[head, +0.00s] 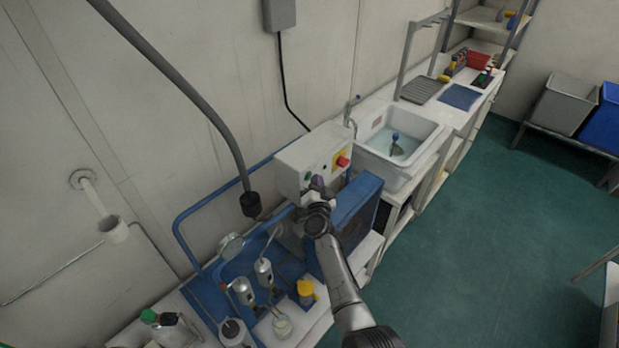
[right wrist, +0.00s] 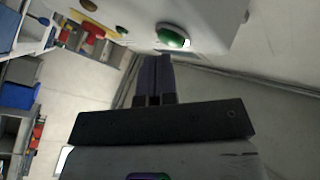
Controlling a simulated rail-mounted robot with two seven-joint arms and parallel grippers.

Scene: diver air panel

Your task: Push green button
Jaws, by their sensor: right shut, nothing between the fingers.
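The green button (right wrist: 173,37) is a round dome on the front of a white control box (right wrist: 215,20) in the right wrist view. In the head view the green button (head: 307,177) is a small spot on the control box (head: 300,155), just left of my fingers. My right gripper (head: 317,183) is in front of the box's front face. In the right wrist view its dark fingers (right wrist: 160,60) are shut, empty, and point at the box just below and left of the green button. I cannot tell whether they touch it. My left gripper is not in view.
A red mushroom button (head: 343,161) on a yellow plate sits on the same box, right of my gripper. A blue unit (head: 357,200) stands beneath. A hanging grey hose (head: 215,115) ends left of the box.

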